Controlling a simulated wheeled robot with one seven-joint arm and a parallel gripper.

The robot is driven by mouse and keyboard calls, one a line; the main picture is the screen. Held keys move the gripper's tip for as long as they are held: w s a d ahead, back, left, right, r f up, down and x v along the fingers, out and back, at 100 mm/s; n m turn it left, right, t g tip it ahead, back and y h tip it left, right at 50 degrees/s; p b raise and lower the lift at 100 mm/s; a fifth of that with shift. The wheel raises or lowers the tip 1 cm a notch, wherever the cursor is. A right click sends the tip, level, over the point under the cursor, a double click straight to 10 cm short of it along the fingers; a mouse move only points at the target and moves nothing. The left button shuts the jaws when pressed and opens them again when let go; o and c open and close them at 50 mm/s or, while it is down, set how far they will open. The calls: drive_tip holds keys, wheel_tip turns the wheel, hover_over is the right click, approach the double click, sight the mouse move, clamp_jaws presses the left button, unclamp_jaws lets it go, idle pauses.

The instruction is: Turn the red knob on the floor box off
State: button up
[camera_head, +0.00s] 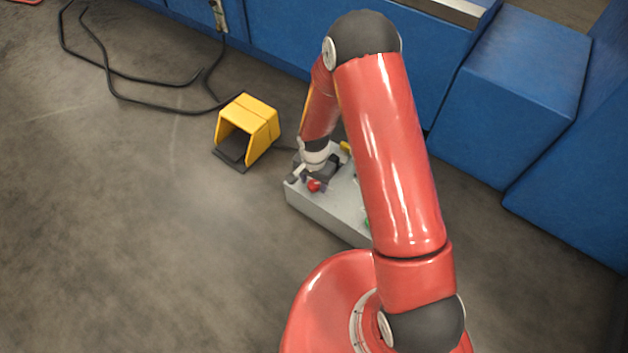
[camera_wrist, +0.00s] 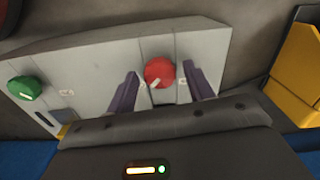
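The grey floor box (camera_head: 327,211) stands on the floor, partly hidden behind my red arm in the head view. Its red knob (camera_wrist: 159,72) shows near the middle of the wrist view, with a pale pointer mark slanting toward its lower left. The red knob also shows in the head view (camera_head: 314,186), right at my gripper. My gripper (camera_wrist: 162,83) is open, with one dark purple finger on each side of the red knob. A gap shows between the knob and each finger; I cannot tell how far the fingertips reach down beside it.
A green knob (camera_wrist: 25,88) sits at the other end of the box. A yellow foot pedal housing (camera_head: 248,128) stands left of the box, with black cables (camera_head: 150,108) behind it. Blue cabinets (camera_head: 515,90) line the back.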

drive_tip(key=c, duration=0.8)
drive_tip(key=shift+c, duration=0.2)
drive_tip(key=shift+n, duration=0.3)
drive_tip(key=n+b, duration=0.1)
drive_tip(key=n, duration=0.2)
drive_tip(key=shift+n, duration=0.4)
drive_tip(key=n, duration=0.4)
drive_tip(key=shift+n+b, duration=0.3)
drive_tip(key=shift+b, duration=0.05)
drive_tip(key=n, duration=0.4)
drive_tip(key=shift+n, duration=2.4)
